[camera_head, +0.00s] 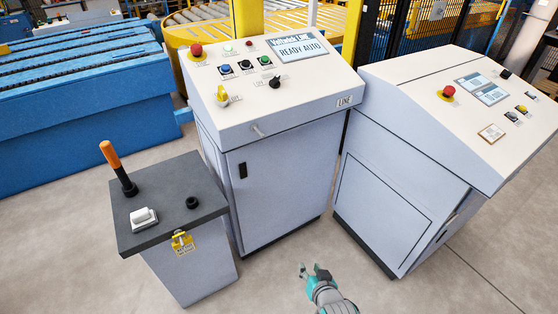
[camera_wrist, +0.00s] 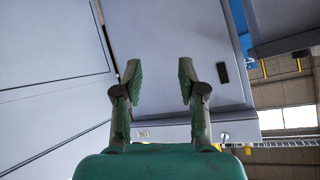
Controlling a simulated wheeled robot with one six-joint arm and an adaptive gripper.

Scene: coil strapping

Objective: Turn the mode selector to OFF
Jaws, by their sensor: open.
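A yellow switch (camera_head: 222,97) sits at the top's lower left. My gripper (camera_head: 311,268) is low in front of the console, well below and apart from the knob. In the wrist view my gripper (camera_wrist: 160,72) has its fingers spread with nothing between them, facing the console's front door (camera_wrist: 175,40).
Red emergency buttons sit on the middle console (camera_head: 196,49) and the right console (camera_head: 448,91). A low grey cabinet (camera_head: 187,265) with an orange-handled lever (camera_head: 111,155) stands at left. A short handle (camera_head: 259,131) projects from the middle console's front edge. Floor before the consoles is clear.

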